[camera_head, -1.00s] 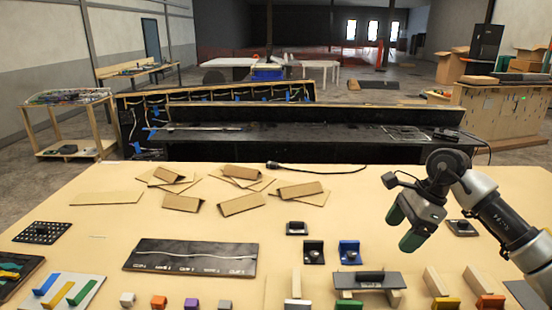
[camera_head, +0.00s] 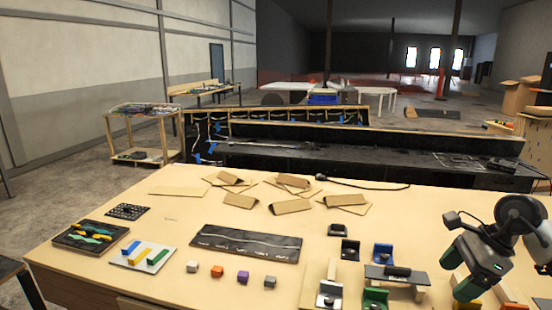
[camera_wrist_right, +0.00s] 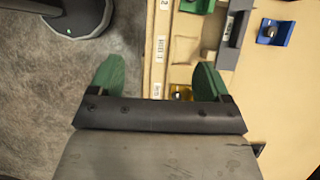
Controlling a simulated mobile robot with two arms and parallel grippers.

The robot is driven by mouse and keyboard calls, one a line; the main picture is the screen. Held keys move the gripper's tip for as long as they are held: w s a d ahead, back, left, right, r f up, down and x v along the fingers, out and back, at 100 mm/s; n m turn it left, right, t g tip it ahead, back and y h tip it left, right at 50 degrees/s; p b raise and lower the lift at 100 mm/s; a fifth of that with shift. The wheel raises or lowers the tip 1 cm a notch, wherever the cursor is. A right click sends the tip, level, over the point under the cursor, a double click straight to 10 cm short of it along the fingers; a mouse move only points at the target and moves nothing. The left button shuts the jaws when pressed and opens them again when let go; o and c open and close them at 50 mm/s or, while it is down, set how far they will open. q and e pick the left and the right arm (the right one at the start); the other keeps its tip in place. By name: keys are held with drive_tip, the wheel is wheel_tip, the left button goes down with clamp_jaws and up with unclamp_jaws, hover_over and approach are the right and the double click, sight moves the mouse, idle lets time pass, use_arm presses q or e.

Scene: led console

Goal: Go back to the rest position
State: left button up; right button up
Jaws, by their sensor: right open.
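My right gripper (camera_head: 477,272) is at the right edge of the head view, above the table's right front part. Its two green fingers are apart with nothing between them. In the right wrist view the fingers (camera_wrist_right: 158,78) are spread wide, above the table's edge and the grey floor. The wooden table (camera_head: 150,225) fills the lower part of the head view. My left gripper is not in view.
Beside the right gripper stand a blue holder (camera_head: 382,253), a green holder (camera_head: 375,298) and a dark bar (camera_head: 395,275). A black panel (camera_head: 245,243), small cubes and cardboard pieces lie further left.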

drive_tip(key=a+m+t+y, duration=0.9)
drive_tip(key=a+y, duration=0.4)
drive_tip(key=a, duration=0.8)
drive_tip(key=s+d+f+m+t+h, duration=0.3)
drive_tip(key=f+m+h, duration=0.45)
drive_tip(key=m, duration=0.95)
drive_tip(key=s+d+f+m+t+h, duration=0.25)
drive_tip(key=d+f+m+h, duration=0.25)
drive_tip(key=m+h, duration=0.85)
drive_tip(key=s+a+f+m+g+y, duration=0.1)
drive_tip(key=s+f+m+g+y, duration=0.1)
drive_tip(key=s+f+m+g, duration=0.6)
drive_tip(key=s+a+f+m+g+y, duration=0.1)
drive_tip(key=s+f+m+g, duration=0.2)
drive_tip(key=s, duration=0.9)
wheel_tip(320, 180, down, 26)
drive_tip(key=s+n+g, duration=0.1)
drive_tip(key=s+g, duration=0.1)
drive_tip(key=g, duration=0.1)
drive_tip(key=s+d+f, duration=0.3)
drive_tip(key=s+f, duration=1.1)
drive_tip(key=f, duration=0.1)
drive_tip(key=shift+s+f+g, duration=0.2)
drive_tip(key=shift+g, duration=0.15)
